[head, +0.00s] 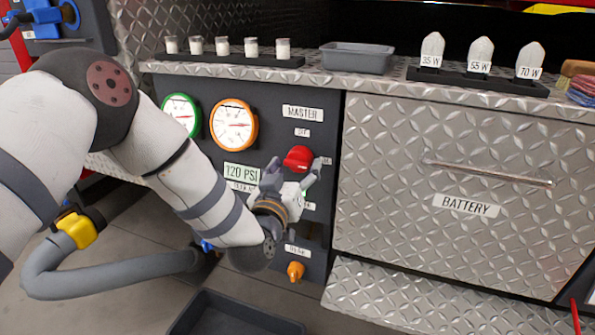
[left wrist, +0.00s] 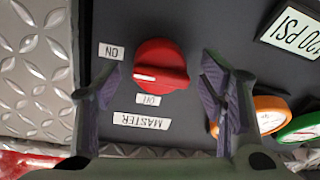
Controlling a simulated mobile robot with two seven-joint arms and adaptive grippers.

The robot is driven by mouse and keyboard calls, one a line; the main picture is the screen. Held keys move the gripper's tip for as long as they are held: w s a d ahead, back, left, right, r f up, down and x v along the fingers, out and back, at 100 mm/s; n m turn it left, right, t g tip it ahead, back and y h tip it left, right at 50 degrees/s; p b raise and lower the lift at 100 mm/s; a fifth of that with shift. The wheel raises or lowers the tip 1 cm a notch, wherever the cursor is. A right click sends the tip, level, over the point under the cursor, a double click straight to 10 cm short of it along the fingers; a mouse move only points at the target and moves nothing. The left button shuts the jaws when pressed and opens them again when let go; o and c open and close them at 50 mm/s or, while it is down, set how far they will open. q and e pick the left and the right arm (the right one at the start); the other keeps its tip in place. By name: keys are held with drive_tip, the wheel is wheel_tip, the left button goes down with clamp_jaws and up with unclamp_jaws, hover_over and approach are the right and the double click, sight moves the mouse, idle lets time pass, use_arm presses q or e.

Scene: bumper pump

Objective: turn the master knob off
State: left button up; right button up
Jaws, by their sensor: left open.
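The red master knob (head: 299,158) is on the dark panel, below the MASTER label (head: 303,113) and the OFF label (head: 302,132). In the left wrist view, which is turned upside down, the knob (left wrist: 160,65) has a raised grip with a white mark at its left end. That mark points left, with the ON label (left wrist: 111,51) at upper left and the OFF label (left wrist: 148,99) below. My left gripper (head: 291,176) is open in front of the panel, its fingers appearing on either side of the knob. I see no contact. My right gripper is out of view.
Orange (head: 234,125) and green (head: 181,115) gauges and a 120 PSI display (head: 241,171) are left of the knob. An orange drain valve (head: 295,271) is below. The battery drawer (head: 465,190) is to the right. Cups and a grey tray (head: 357,57) stand on the ledge above.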

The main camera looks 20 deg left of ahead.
use_arm(q)
drive_tip(key=shift+w, duration=0.6)
drive_tip(key=c, duration=1.1)
